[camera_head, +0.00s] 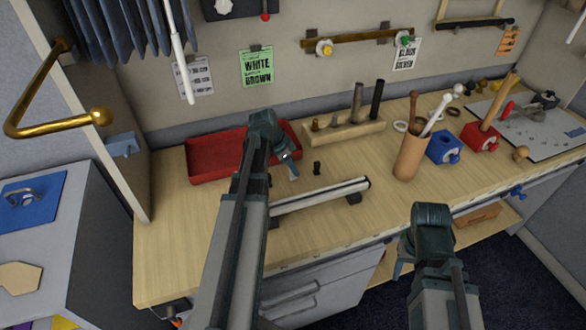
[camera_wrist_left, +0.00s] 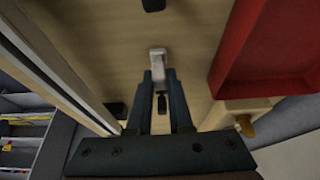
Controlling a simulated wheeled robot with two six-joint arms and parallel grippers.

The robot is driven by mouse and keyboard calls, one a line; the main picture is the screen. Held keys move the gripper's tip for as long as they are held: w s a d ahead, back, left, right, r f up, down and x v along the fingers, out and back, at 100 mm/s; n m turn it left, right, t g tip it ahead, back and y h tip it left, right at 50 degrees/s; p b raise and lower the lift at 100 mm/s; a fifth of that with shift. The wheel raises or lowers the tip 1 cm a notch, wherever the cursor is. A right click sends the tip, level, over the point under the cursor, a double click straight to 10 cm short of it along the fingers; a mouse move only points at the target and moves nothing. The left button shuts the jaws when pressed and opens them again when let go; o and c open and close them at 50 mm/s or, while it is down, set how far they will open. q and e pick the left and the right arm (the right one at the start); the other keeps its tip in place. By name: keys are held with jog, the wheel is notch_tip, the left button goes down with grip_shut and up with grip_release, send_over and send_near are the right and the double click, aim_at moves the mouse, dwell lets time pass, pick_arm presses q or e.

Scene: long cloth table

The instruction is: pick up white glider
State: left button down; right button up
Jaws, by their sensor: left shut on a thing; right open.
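The white glider (camera_wrist_left: 157,58) is a small pale block at the tips of my left gripper's fingers in the left wrist view. My left gripper (camera_wrist_left: 158,78) is shut on it, above the wooden tabletop. In the head view my left gripper (camera_head: 292,172) is beside the red tray, behind the long rail; the arm and fingers hide most of the glider there. My right gripper (camera_head: 399,266) is low in front of the table edge, mostly hidden behind its own wrist, and holds nothing that I can see.
A long white and black rail (camera_head: 320,195) lies at the table's front. A red tray (camera_head: 210,162) stands behind left. A small black piece (camera_head: 317,168) stands behind the rail. A wooden cup of rods (camera_head: 410,157) and a blue box (camera_head: 443,148) stand to the right.

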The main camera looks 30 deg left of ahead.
pick_arm(q)
notch_tip(320, 180, up, 10)
jog(key=p, duration=0.9)
jog(key=shift+f, duration=0.2)
jog(key=shift+f, duration=0.25)
jog(key=shift+f+b, duration=4.85)
jog(key=shift+b, duration=0.15)
jog(key=c, duration=0.8)
grip_release()
jog(key=shift+o, duration=0.2)
jog(key=shift+r, duration=0.3)
